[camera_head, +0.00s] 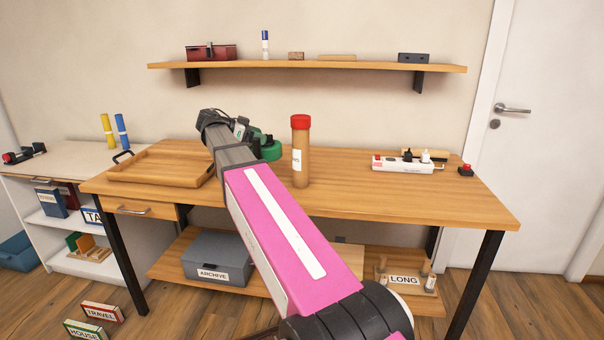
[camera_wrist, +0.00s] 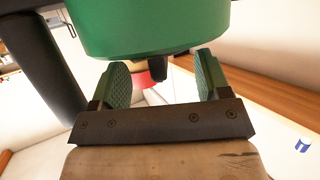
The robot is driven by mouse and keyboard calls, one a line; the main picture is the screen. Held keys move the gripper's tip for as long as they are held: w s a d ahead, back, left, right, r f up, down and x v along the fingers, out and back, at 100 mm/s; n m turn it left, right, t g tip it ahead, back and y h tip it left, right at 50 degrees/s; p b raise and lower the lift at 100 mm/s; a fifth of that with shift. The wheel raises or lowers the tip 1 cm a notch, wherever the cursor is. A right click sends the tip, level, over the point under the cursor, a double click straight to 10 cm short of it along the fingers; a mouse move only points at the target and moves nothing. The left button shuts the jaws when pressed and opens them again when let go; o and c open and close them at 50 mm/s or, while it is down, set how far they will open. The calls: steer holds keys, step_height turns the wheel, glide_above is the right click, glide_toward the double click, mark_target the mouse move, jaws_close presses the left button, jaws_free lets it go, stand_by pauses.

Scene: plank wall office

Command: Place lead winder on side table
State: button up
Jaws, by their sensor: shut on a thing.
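My gripper (camera_head: 243,128) is over the back of the wooden workbench (camera_head: 400,200), partly hidden behind my own arm. A green round thing (camera_head: 268,150) with dark parts, seemingly the lead winder, shows just right of it. In the wrist view the green body (camera_wrist: 150,28) fills the top. My fingers (camera_wrist: 162,82) show below it, with a short dark stub between them. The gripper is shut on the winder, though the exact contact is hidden. A low white unit with a pale top (camera_head: 70,160), likely the side table, stands left of the bench.
A tray (camera_head: 160,168) lies on the bench's left; a red-capped tube (camera_head: 300,152) stands close right of my gripper. A power strip (camera_head: 405,163) is farther right. Yellow and blue cylinders (camera_head: 122,131) and a red-black object (camera_head: 24,154) stand on the white unit, with clear top between. A shelf (camera_head: 340,65) hangs above.

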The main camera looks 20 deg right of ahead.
steer(key=shift+w+d+f, duration=0.55)
steer(key=shift+d+f, duration=1.25)
steer(key=shift+w+d+f, duration=0.55)
steer(key=shift+d+f, duration=1.25)
steer(key=shift+d, duration=0.05)
steer(key=shift+w+d+f, duration=0.55)
steer(key=shift+d+f, duration=1.25)
steer(key=o, duration=1.5)
steer(key=shift+o, duration=0.2)
steer(key=v, duration=1.2)
